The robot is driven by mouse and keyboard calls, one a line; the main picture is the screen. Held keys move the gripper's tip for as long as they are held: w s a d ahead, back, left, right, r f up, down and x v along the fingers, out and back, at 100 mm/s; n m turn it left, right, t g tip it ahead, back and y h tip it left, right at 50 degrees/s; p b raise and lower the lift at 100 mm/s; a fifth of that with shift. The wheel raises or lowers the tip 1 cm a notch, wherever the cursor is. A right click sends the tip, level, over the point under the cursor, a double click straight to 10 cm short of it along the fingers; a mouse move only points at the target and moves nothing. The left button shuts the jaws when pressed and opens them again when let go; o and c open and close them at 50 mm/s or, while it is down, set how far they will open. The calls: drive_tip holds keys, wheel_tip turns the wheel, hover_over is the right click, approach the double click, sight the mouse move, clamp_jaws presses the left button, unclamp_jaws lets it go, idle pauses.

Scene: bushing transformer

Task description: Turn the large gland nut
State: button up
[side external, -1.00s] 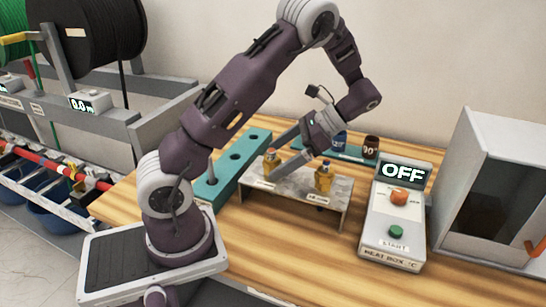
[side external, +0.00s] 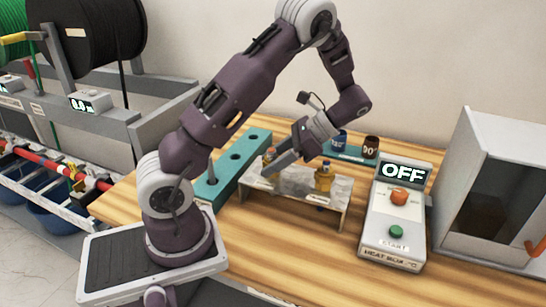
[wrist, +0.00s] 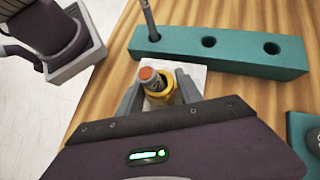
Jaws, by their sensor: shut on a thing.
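Two brass glands stand upright on a grey metal bench-like stand (side external: 330,196). One, the left gland (side external: 269,153), is at the stand's left end and partly hidden by my gripper. The other, the right gland (side external: 325,178), stands free near the right end. My gripper (side external: 275,161) reaches down to the left gland. In the wrist view my gripper (wrist: 158,96) has a grey finger on each side of a brass nut (wrist: 165,97) and is shut on it. A grey piece with an orange-red end (wrist: 147,74) sticks up out of the nut. Which gland is larger is hard to tell.
A teal block with holes (side external: 232,172) lies behind and left of the stand, with a rod in one hole. A heat box controller (side external: 395,215) reading OFF and a white cabinet (side external: 500,190) stand right. Dark cups (side external: 371,147) sit on a teal base behind.

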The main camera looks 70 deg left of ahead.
drive_tip(key=shift+o, duration=0.2)
drive_tip(key=n+h, duration=0.3)
drive_tip(key=n, duration=0.1)
drive_tip(key=shift+s+g, duration=0.1)
drive_tip(key=shift+g, duration=0.3)
drive_tip(key=shift+h, duration=0.4)
drive_tip(key=shift+c, duration=0.3)
drive_tip(key=n+h, duration=0.2)
drive_tip(key=shift+n, duration=0.3)
clamp_jaws()
drive_tip(key=shift+w+n+t+h, duration=0.2)
drive_tip(key=shift+n+t+h, duration=0.3)
drive_tip(key=shift+n+h, duration=0.45)
drive_tip(key=o, duration=2.2)
unclamp_jaws()
drive_tip(key=shift+v, duration=2.95)
